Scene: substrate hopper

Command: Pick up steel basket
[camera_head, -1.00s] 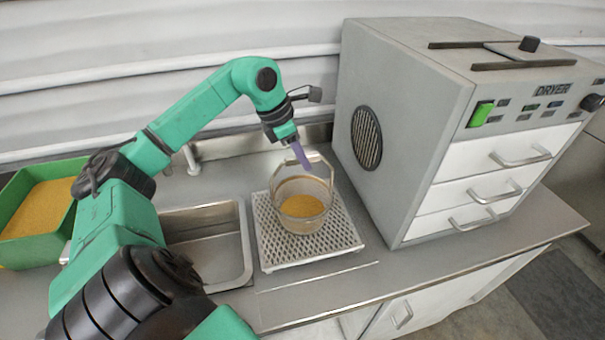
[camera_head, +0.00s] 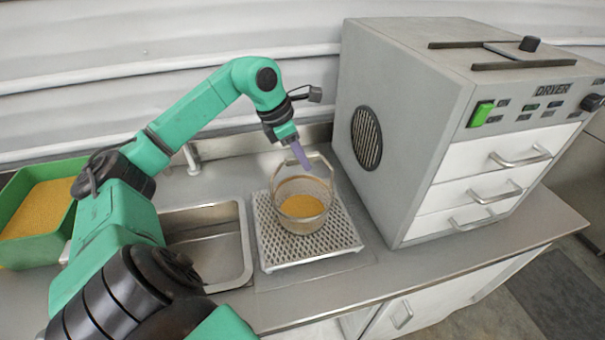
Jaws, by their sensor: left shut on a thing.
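The steel basket (camera_head: 302,190) stands upright on a perforated metal tray (camera_head: 330,243) on the counter. It is a mesh basket with yellow-orange grains in it and a raised handle. My left gripper (camera_head: 302,160) reaches down from the upper left, and its purple fingers are shut on the basket's handle. The exact grip is small and hard to make out. I cannot tell whether the basket is slightly off the tray. My right gripper does not show.
A grey dryer (camera_head: 400,130) with several drawers stands close to the right of the basket. A sink (camera_head: 246,240) lies to the left of the tray. A green bin (camera_head: 22,190) of yellow grains is at the far left. The counter in front of the tray is narrow.

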